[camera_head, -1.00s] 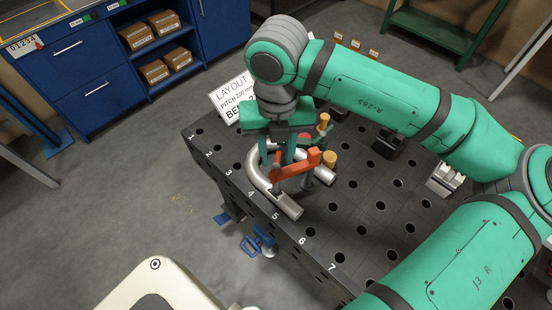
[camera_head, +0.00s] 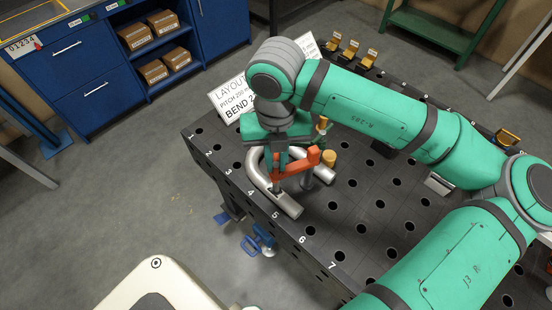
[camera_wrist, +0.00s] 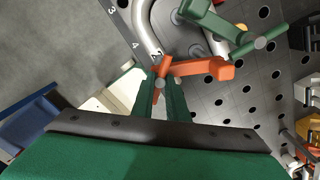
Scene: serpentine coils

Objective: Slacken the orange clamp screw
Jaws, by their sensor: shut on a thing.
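The orange clamp (camera_head: 302,161) stands on the dark perforated table, its arm above a bent silver tube (camera_head: 260,178). In the wrist view the orange clamp (camera_wrist: 205,67) reaches right from my fingertips, with its screw's crossbar (camera_wrist: 163,66) at its left end. My gripper (camera_head: 278,170) points down at that left end. In the wrist view my gripper's fingers (camera_wrist: 162,82) are closed around the screw's handle, partly hiding it. The screw's lower part is hidden in the wrist view.
A green clamp (camera_wrist: 210,22) stands close by, its crossbar (camera_wrist: 262,43) beyond the orange arm. Blue clamps (camera_head: 258,241) hang at the table's front side. Open holed surface (camera_head: 380,230) lies to the right.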

